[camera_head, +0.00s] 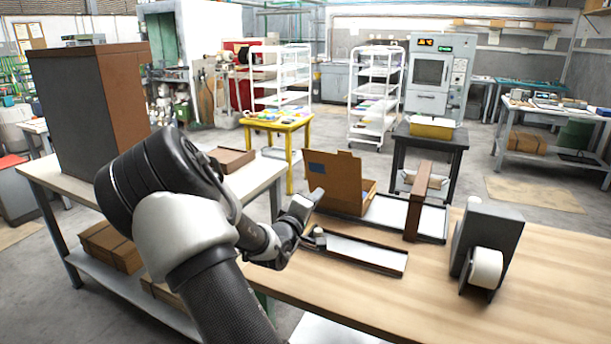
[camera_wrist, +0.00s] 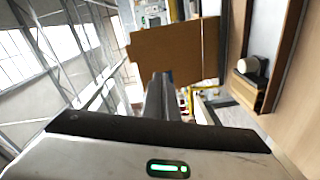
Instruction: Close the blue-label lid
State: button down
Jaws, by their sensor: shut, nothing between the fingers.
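A brown cardboard box (camera_head: 369,190) stands on the wooden bench with its lid (camera_head: 345,178) raised, near upright. A blue label (camera_head: 316,168) shows on the lid's left part. My gripper (camera_head: 312,197) is in front of the lid, near its lower left. Its fingers are shut and empty. In the wrist view my shut gripper (camera_wrist: 162,80) points at a brown cardboard panel (camera_wrist: 195,45), which looks like the lid. Whether the fingertips touch it, I cannot tell. My fingers hide part of the panel's lower edge there.
A shallow dark-edged tray (camera_head: 360,254) lies in front of the box. Another tray (camera_head: 432,222) with a brown upright piece (camera_head: 416,205) stands right of it. A grey dispenser with a white roll (camera_head: 487,267) is further right. The bench (camera_head: 420,300) is clear at the front.

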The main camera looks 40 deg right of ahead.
jog(key=d+n+h+b, duration=0.1)
jog(key=n+h, duration=0.1)
jog(key=h, duration=0.1)
jog(key=n+t+h+b, duration=0.1)
jog(key=b, duration=0.1)
send_near(344, 152)
jog(key=x, duration=0.6)
jog(key=shift+w+d, duration=0.1)
jog(key=shift+w, duration=0.05)
jog(key=shift+r, duration=0.1)
